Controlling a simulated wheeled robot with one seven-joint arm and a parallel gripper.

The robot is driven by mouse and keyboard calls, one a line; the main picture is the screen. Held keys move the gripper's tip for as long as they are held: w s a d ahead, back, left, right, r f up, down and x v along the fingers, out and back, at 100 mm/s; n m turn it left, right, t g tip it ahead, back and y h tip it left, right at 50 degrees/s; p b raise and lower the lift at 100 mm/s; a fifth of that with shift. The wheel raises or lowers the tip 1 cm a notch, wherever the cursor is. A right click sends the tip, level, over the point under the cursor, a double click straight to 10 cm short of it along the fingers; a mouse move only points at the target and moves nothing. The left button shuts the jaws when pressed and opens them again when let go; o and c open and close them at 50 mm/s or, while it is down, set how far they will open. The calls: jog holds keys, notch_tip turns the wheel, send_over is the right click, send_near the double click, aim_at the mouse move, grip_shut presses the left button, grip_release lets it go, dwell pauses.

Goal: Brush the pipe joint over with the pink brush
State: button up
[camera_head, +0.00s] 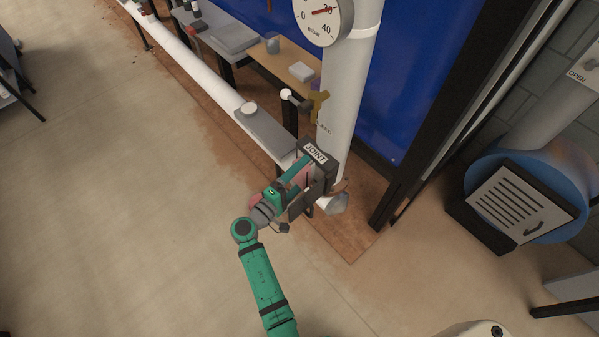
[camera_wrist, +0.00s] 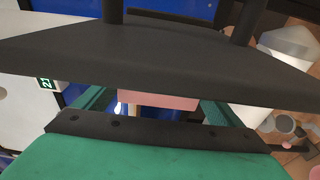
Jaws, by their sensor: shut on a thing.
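The pipe joint is a dark block with a "JOINT" label (camera_head: 316,153), set at the lower part of the white upright pipe (camera_head: 347,95). My gripper (camera_head: 300,176) is right up against the joint's left side in the head view. In the wrist view, the pink brush (camera_wrist: 157,99) shows between the green fingers, with a pale handle part below it. My gripper is shut on the brush. A dark bar crosses in front and hides much of the brush. I cannot tell whether the brush touches the joint.
A pressure gauge (camera_head: 323,14) sits high on the pipe, with a yellow-brown valve handle (camera_head: 318,104) below. A long white pipe (camera_head: 190,62) and a grey shelf (camera_head: 262,131) run to the upper left. A blue drum-like unit (camera_head: 535,200) stands at right. The floor at left is open.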

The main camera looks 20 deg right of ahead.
jog(key=w+v, duration=0.1)
jog(key=v, duration=0.8)
jog(key=shift+a, duration=0.3)
jog(key=shift+w, duration=0.15)
dwell(0.5)
